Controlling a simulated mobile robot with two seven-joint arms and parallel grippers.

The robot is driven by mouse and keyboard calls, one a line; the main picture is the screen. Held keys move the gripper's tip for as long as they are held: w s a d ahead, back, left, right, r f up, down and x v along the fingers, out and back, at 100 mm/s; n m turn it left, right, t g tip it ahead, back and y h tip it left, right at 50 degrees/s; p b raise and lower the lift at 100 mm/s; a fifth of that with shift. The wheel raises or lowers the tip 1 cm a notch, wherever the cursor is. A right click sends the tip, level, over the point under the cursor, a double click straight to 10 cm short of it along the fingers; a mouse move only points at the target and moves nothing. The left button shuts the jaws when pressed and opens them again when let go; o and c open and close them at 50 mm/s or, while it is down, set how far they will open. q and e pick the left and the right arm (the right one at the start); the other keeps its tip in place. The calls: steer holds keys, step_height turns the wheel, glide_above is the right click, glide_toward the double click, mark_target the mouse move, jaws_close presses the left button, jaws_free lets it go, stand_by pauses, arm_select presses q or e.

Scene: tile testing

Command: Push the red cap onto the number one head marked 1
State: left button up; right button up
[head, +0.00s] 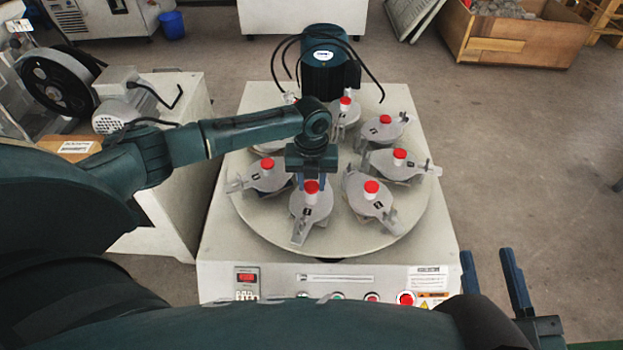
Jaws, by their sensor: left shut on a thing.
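My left gripper (312,184) reaches down over the front head (303,207) on the round plate. Its fingers are shut on that head's red cap (312,188), which sits at the head's top. The gripper partly hides the cap, so I cannot tell how far down it is seated. The head is a grey plate with a small dark label whose number is too small to read for sure. My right gripper (488,262) is at the bottom right, off the machine, with its two fingers apart and empty.
Several similar grey heads with red caps, such as one at front right (371,202), ring the round plate (262,232). A dark motor (330,72) with cables stands at the back. The machine's front panel (330,281) has buttons. Open floor (530,180) lies to the right.

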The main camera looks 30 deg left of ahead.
arm_select(q)
steer(key=shift+p, duration=0.4)
stand_by(0.6)
steer(key=shift+f, duration=0.8)
stand_by(1.1)
steer(key=o, duration=1.5)
